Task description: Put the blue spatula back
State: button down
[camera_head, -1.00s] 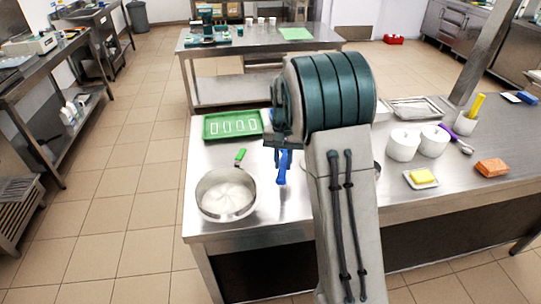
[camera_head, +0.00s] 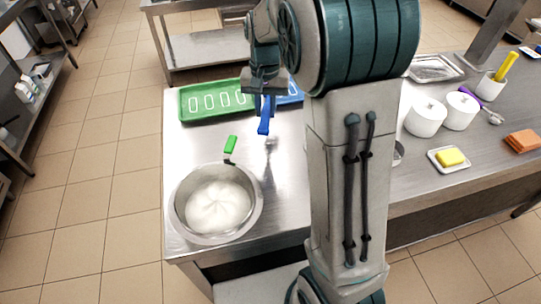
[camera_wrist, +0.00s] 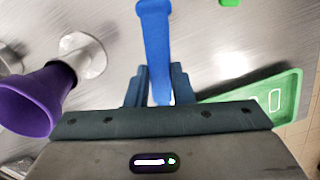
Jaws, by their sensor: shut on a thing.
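The blue spatula (camera_head: 264,117) hangs below my gripper (camera_head: 265,90) over the left part of the steel table. In the wrist view the blue spatula (camera_wrist: 155,40) runs up from between the two blue fingers of my gripper (camera_wrist: 158,85), which is shut on it. A blue tray (camera_head: 291,92) lies just behind and to the right, largely hidden by my arm. The green tray (camera_head: 199,113) with white outlines lies to its left; it also shows at the right of the wrist view (camera_wrist: 292,84).
A steel bowl (camera_head: 256,211) of white dough and a green-handled tool (camera_head: 230,146) are nearer on the left. White pots (camera_head: 425,119), a yellow block on a dish (camera_head: 450,158) and an orange block (camera_head: 521,140) are on the right. A purple flared thing (camera_wrist: 32,100) is left in the wrist view.

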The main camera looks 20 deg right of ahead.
jog(key=b, duration=0.3)
send_over(270, 160)
jog(key=f, duration=0.2)
jog(key=shift+m+t, duration=0.3)
notch_tip(270, 160, down, 9)
jog(key=shift+s+a+f, duration=0.1)
jog(key=shift+f, duration=0.1)
jog(key=shift+f, duration=0.2)
jog(key=c, duration=1.3)
grip_release()
jog(key=shift+o, duration=0.2)
